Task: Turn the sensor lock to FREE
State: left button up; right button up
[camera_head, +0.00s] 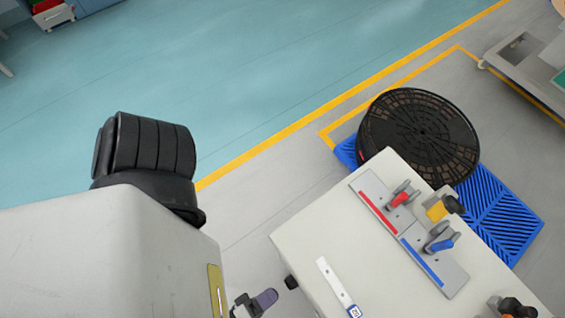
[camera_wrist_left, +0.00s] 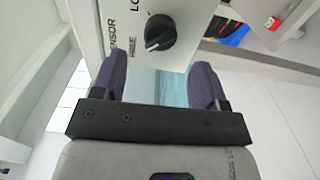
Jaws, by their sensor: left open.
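The sensor lock is a round black knob (camera_wrist_left: 160,33) on a white panel, in the left wrist view. Its white pointer mark points down and left, to the side where the word FREE is printed. The start of another label, "LO", shows higher up. In the head view a small black knob (camera_head: 291,283) sticks out of the cabinet's left side. My left gripper (camera_wrist_left: 159,80) is open and empty, with its purple fingers apart below the knob and not touching it. In the head view one purple fingertip (camera_head: 265,298) shows just left of the knob. My right gripper is not in view.
The white cabinet (camera_head: 310,235) carries a red-handled clamp (camera_head: 399,199), a blue-handled clamp (camera_head: 441,242) and a yellow-and-black part (camera_head: 440,208) on top. A black reel (camera_head: 418,135) lies on a blue pallet (camera_head: 497,222) behind.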

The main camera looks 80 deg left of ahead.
pick_arm(q)
jog(key=v, duration=0.8)
jog(key=shift+s, duration=0.3)
